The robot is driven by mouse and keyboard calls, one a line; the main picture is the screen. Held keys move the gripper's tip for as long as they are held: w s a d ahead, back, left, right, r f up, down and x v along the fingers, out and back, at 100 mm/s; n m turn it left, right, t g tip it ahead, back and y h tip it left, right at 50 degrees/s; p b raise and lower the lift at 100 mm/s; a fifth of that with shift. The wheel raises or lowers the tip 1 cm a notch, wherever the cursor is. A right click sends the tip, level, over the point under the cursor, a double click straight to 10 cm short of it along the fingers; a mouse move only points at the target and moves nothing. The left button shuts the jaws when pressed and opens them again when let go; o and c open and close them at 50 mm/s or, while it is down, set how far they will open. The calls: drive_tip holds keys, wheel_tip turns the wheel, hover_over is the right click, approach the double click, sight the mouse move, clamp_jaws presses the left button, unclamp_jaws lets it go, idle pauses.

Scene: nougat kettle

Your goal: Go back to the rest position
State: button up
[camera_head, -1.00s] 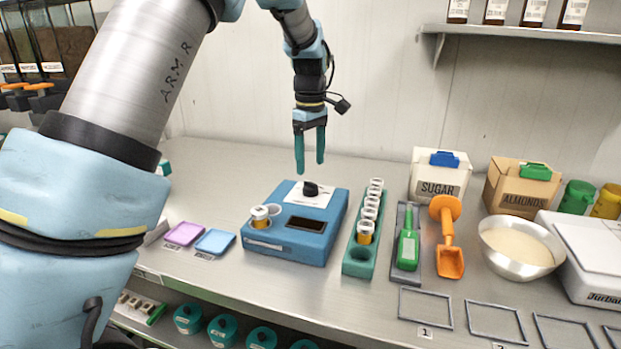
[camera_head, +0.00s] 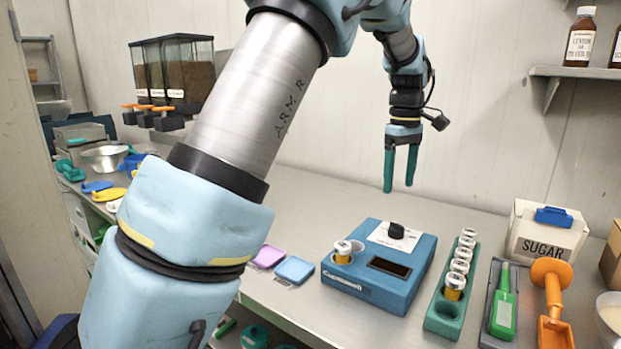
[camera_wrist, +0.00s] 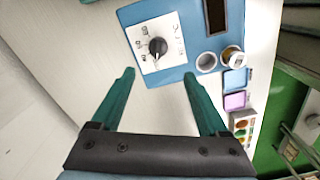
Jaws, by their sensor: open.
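My gripper (camera_head: 401,186) hangs from my raised arm with its two green fingers pointing down. It is open and empty, above the counter (camera_head: 330,205) and behind the blue device (camera_head: 375,292) with the black knob. In the wrist view my gripper (camera_wrist: 158,72) shows its fingers wide apart with nothing between them. The blue device (camera_wrist: 182,58) lies beyond the fingertips there, with its knob, a dark display and two round wells. One well holds a white-capped vial (camera_head: 343,253).
A green rack (camera_head: 446,316) with several vials stands right of the device. Further right are a green tool (camera_head: 503,303), an orange scoop (camera_head: 552,300) and a sugar box (camera_head: 546,233). Purple (camera_head: 268,256) and blue (camera_head: 294,270) pads lie left. Dispensers (camera_head: 172,75) hang at the back left.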

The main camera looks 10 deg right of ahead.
drive_tip(key=w+a+f+m, duration=0.1)
drive_tip(key=w+a+f, duration=0.15)
drive_tip(key=a, duration=1.05)
drive_tip(key=s+a+f+m, duration=0.1)
drive_tip(key=s+a+f, duration=0.1)
drive_tip(key=s+a, duration=0.2)
drive_tip(key=s+a+f+m+t, duration=0.1)
drive_tip(key=s+a, duration=0.4)
drive_tip(key=a, duration=0.6)
drive_tip(key=s+a+f+m, duration=0.3)
drive_tip(key=s+a+f, duration=0.1)
drive_tip(key=a, duration=0.4)
drive_tip(key=shift+s+f+t, duration=0.3)
drive_tip(key=shift+s+f, duration=0.1)
drive_tip(key=shift+f, duration=0.15)
drive_tip(key=shift+o, duration=0.2)
